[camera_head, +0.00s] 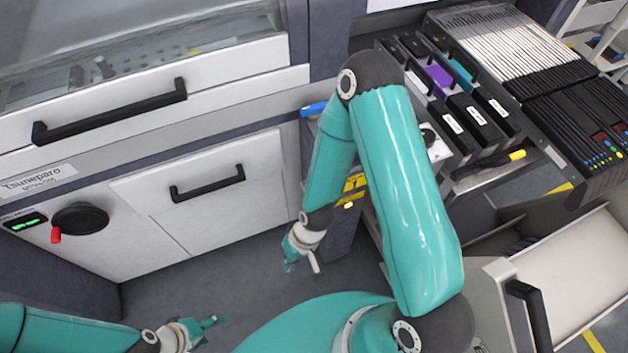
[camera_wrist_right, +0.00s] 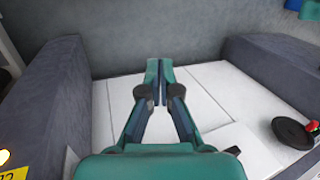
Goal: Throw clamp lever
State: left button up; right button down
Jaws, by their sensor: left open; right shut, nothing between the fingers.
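No part is marked as the clamp lever, so I cannot tell which it is. A blue handle (camera_head: 313,109) sits at the cabinet corner beside my right arm. A yellow-tipped bar (camera_head: 517,155) sticks out below the feeder cassettes (camera_head: 468,115). A black round knob (camera_head: 80,219) with a red grip (camera_head: 56,235) is on the cabinet front; the knob also shows in the right wrist view (camera_wrist_right: 290,132). My right gripper (camera_head: 301,262) points down, clear of these, its fingers (camera_wrist_right: 158,85) together and empty. My left gripper (camera_head: 212,323) is open and empty, low at the left.
The white cabinet (camera_head: 150,235) has black bar handles (camera_head: 208,183). A yellow label (camera_head: 355,183) is on the post behind my right arm. An open drawer (camera_head: 575,260) stands at the lower right. The grey floor (camera_head: 240,275) before the cabinet is clear.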

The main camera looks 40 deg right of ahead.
jog(key=w+d+r+n+g+h+b, duration=0.1)
jog(key=w+d+r, duration=0.25)
jog(key=w, duration=0.25)
jog(key=w+d+r+n+h, duration=0.1)
jog(key=w+d+r, duration=0.1)
jog(key=w+r, duration=0.3)
jog(key=w+d+r+h, duration=0.1)
jog(key=w+d+r, duration=0.1)
jog(key=d+r, duration=0.2)
jog(key=w+d+r+m+g+h+b, duration=0.1)
jog(key=w+d+r, duration=0.2)
jog(key=r, duration=0.7)
jog(key=shift+d+g+h, duration=0.3)
jog(key=shift+d+h, duration=0.1)
jog(key=shift+d, duration=0.75)
jog(key=shift+f, duration=0.1)
jog(key=x, duration=0.4)
jog(key=s+x, duration=0.1)
jog(key=x, duration=0.3)
jog(key=s+x, duration=0.1)
jog(key=x, duration=0.2)
jog(key=shift+a+f, duration=0.1)
jog(key=shift+f, duration=0.1)
jog(key=shift+s+f, duration=0.35)
jog(key=shift+s, duration=0.2)
jog(key=shift+f, duration=0.1)
